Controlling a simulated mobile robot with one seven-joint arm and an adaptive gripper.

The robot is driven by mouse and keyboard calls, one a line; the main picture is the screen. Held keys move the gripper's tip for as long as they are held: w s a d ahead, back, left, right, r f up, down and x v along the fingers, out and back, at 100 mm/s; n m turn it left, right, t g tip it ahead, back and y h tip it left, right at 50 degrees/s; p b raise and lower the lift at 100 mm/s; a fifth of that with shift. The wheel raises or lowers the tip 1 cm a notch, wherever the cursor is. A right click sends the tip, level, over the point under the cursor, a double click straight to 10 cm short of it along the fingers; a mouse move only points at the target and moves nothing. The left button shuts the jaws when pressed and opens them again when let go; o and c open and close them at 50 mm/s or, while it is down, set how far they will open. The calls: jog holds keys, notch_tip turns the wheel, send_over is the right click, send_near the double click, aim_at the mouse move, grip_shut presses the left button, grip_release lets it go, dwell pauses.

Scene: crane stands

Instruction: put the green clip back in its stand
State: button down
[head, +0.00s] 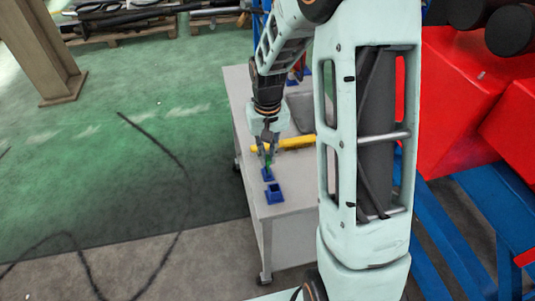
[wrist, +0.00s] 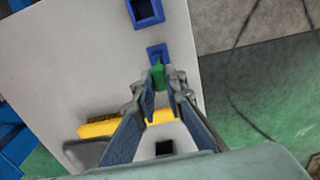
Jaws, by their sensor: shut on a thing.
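My gripper (head: 268,153) is shut on the green clip (head: 268,160), above the cart top. In the wrist view the clip (wrist: 158,77) sits between the fingertips (wrist: 159,82). A small blue stand (head: 267,175) is right below the clip in the head view, and it shows just past the fingertips in the wrist view (wrist: 157,51). I cannot tell whether the clip touches this stand or is a little above it. A second blue stand (head: 275,194) with an open square top stands nearer the cart's corner, also in the wrist view (wrist: 146,11).
A yellow-handled brush (head: 285,143) lies across the grey cart top (head: 297,190) behind the gripper. A grey object (head: 301,108) and another blue piece (head: 292,79) are farther back. A dark square opening (wrist: 164,148) shows between the fingers. A cable (head: 160,145) lies on the floor.

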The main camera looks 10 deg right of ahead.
aim_at(267, 158)
jog(key=shift+f, duration=0.3)
jog(key=c, duration=1.9)
grip_release()
jog(key=shift+r, duration=0.15)
jog(key=shift+r+p, duration=1.75)
jog(key=shift+r, duration=0.7)
notch_tip(267, 158, up, 12)
